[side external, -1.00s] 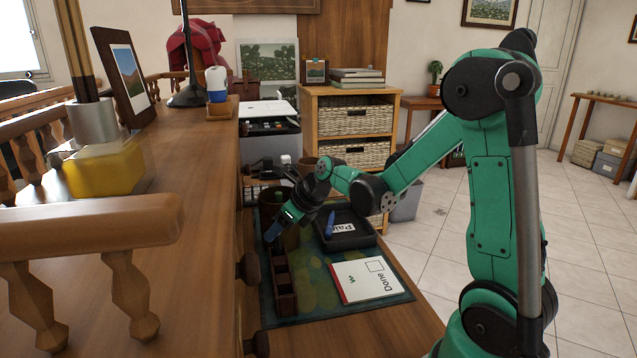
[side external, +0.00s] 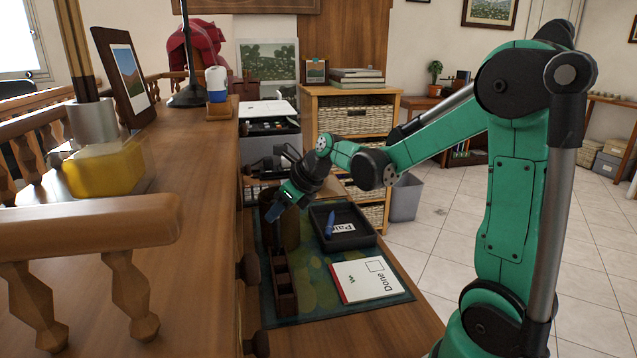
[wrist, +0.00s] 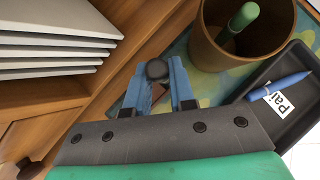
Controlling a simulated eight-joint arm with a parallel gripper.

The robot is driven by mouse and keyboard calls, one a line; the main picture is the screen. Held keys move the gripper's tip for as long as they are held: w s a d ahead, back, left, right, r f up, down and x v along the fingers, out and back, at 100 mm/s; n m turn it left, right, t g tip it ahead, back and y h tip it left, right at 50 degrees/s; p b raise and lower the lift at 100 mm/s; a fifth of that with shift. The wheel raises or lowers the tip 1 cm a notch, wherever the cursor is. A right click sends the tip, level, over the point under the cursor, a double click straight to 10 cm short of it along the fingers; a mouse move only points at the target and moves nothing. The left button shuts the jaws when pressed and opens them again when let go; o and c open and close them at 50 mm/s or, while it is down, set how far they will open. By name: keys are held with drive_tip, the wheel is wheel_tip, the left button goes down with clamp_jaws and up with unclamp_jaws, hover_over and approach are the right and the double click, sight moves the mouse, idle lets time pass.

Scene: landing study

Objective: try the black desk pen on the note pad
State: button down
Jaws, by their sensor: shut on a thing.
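My gripper (side external: 275,212) is above the left side of the desk mat. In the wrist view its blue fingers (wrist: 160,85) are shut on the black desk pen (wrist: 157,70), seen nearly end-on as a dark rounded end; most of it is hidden. In the side view I cannot make out the pen. The note pad (side external: 367,280) lies flat on the mat, to the right of and nearer than my gripper; it has a red edge, an empty box and the word "Done". A brown cup (wrist: 207,48) beside my gripper holds a green pen (wrist: 238,24).
A black tray (side external: 350,241) with a label and a blue pen (side external: 330,224) stands behind the pad. A dark wooden organizer (side external: 284,290) stands left of the pad. The raised wooden counter (side external: 205,240) borders the desk at left. The mat (side external: 318,262) has bare room between organizer and pad.

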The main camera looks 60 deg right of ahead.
drive_tip(key=shift+r, duration=2.45)
drive_tip(key=s+d+f+n+g, duration=0.2)
drive_tip(key=s+d+f, duration=0.3)
drive_tip(key=s, duration=0.5)
drive_tip(key=shift+f, duration=0.9)
drive_tip(key=shift+f, duration=0.55)
idle(0.5)
wheel_tip(320, 180, up, 6)
idle(0.7)
